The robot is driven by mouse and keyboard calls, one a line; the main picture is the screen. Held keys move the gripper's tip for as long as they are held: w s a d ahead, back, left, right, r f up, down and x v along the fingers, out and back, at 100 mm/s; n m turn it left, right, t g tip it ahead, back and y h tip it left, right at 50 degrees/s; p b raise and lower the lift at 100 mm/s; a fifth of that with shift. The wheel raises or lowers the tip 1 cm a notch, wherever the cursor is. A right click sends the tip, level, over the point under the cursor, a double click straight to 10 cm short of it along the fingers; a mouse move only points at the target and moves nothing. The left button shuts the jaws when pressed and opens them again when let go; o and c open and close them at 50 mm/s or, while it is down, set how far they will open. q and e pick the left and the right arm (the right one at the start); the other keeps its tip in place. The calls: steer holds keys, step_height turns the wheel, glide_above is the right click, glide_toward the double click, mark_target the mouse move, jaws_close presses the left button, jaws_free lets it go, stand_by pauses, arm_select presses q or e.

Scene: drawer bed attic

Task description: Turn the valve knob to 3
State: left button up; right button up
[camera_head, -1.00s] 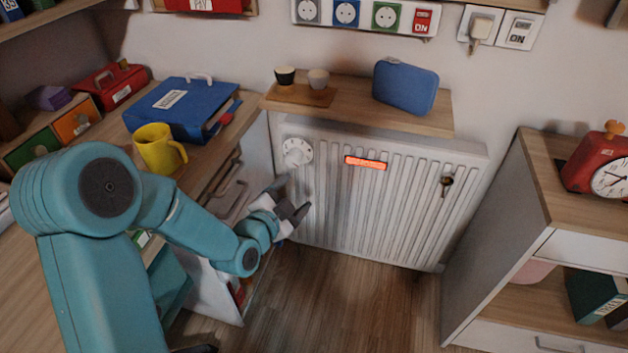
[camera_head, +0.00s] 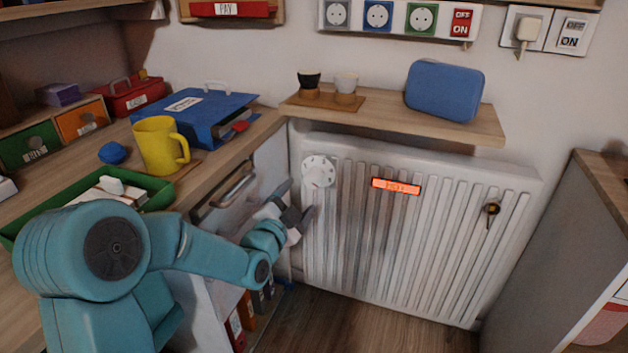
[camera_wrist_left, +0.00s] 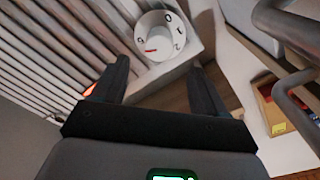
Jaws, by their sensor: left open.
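The white round valve knob (camera_head: 318,171) sits at the upper left corner of the white radiator (camera_head: 345,240). In the left wrist view the knob (camera_wrist_left: 160,35) shows dark marks around its dial and a short red line at its lower left. I cannot read a 3 clearly. My left gripper (camera_head: 296,203) is open and empty, just below and left of the knob in the head view. In the left wrist view its two dark fingers (camera_wrist_left: 160,85) point towards the knob, apart from it. My right gripper is not in view.
A wooden shelf (camera_head: 390,117) with two cups and a blue case (camera_head: 444,91) hangs over the radiator. A desk with a yellow mug (camera_head: 157,147) and a green tray (camera_head: 150,186) is at left. A grey cabinet side (camera_head: 570,240) stands at right.

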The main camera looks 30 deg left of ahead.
mark_target(311, 182)
arm_select(q)
steer(key=w, duration=0.3)
steer(key=w+a, duration=0.1)
steer(key=w, duration=0.5)
steer(key=shift+w+a, duration=0.2)
steer(key=shift+a, duration=0.15)
steer(key=c, duration=1)
steer(key=shift+c, duration=0.2)
